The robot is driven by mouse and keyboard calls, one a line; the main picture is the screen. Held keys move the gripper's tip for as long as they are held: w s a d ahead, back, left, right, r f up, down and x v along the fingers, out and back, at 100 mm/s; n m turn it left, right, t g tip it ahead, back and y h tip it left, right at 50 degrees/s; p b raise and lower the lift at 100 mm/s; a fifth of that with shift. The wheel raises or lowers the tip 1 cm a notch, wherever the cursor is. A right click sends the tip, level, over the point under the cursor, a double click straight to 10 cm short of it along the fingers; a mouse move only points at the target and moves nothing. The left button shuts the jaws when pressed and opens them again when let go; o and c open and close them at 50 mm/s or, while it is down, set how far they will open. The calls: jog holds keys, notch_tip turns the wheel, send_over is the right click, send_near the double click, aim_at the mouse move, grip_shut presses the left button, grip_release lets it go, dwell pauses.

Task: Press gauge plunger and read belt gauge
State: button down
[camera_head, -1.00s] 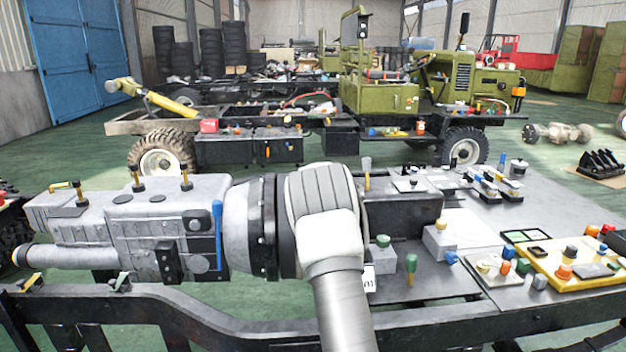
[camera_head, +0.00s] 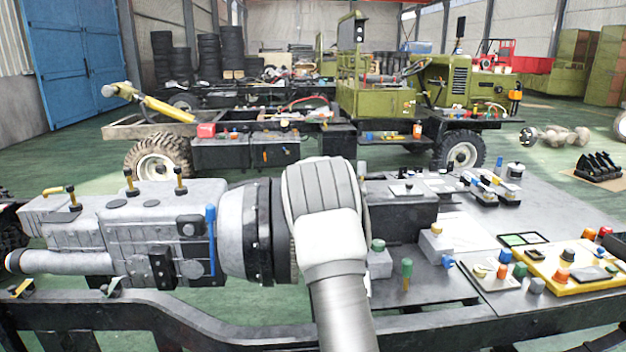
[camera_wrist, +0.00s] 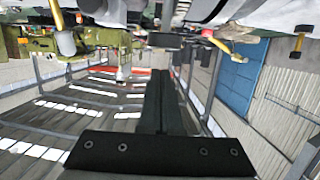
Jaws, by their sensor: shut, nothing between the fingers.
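My gripper (camera_wrist: 161,85) shows in the wrist view as two dark fingers pressed together, with nothing between them. In the head view my white arm hides it. I cannot tell which item is the belt gauge or its plunger. Candidates on the bench at the right of the head view are small: a grey block (camera_head: 435,246) with an orange top and a blue side knob, a green-topped grey block (camera_head: 378,262), and a green-headed peg (camera_head: 407,270). In the wrist view, a yellow-handled part (camera_wrist: 64,40) hangs at the upper left, apart from the fingers.
A large grey gearbox (camera_head: 130,235) with upright yellow pegs lies left of my arm on a black chassis frame (camera_head: 240,330). A yellow tray (camera_head: 560,283) with several knobs is at the right. A green truck (camera_head: 375,95) stands behind. Bare bench (camera_head: 540,215) shows at the right.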

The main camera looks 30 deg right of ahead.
jog(key=v, duration=0.9)
jog(key=shift+a, duration=0.1)
dwell(0.6)
